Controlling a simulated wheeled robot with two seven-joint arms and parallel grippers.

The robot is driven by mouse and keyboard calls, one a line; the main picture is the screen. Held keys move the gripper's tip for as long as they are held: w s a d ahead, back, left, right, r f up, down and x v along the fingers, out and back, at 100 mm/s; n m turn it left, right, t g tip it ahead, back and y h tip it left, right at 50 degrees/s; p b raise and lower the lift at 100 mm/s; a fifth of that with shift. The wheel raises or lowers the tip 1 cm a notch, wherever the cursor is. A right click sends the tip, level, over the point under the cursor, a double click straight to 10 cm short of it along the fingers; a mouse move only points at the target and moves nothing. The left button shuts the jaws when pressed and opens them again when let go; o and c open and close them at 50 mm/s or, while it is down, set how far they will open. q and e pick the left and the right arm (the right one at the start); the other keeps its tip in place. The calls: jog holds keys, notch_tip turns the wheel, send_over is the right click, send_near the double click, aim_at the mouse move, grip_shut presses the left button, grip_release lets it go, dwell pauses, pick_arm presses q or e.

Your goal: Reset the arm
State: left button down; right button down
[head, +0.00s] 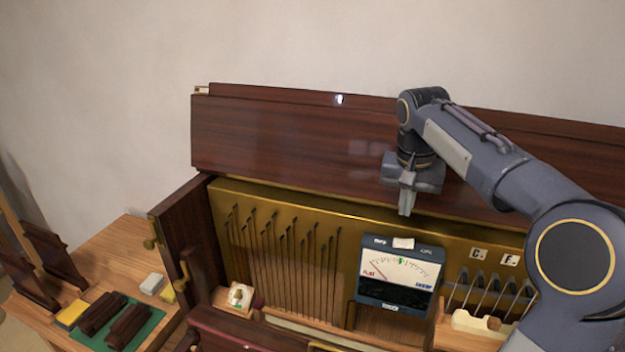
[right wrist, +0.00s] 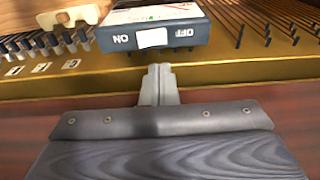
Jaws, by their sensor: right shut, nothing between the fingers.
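My right gripper (head: 406,203) is shut and empty, its fingers pointing down in front of the dark wooden raised lid, above the tuner. It also shows in the right wrist view (right wrist: 158,72), with fingertips together close to the tuner's edge in the picture; I cannot tell whether they touch. The tuner (head: 399,277) is a dark blue box with a white dial, standing in the open piano case. The right wrist view shows its edge with the ON and OFF marks and a white switch (right wrist: 151,38). My left gripper is not in the head view.
The piano's brass-coloured plate (head: 240,205) with strings lies behind the tuner. A small white-and-green item (head: 240,296) sits at the left. A side table (head: 110,248) holds a green mat and dark wooden blocks.

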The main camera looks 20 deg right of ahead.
jog(key=s+a+f+n+t+y+b, duration=0.2)
jog(key=s+a+f+n, duration=0.1)
jog(key=s+a+f, duration=0.5)
jog(key=s+a+f+n+t+y+b, duration=0.2)
jog(key=s+a+f, duration=0.7)
jog(key=s, duration=0.5)
jog(key=shift+s+a+n+y, duration=0.15)
jog(key=shift+a+n+y, duration=0.35)
jog(key=shift+n, duration=0.2)
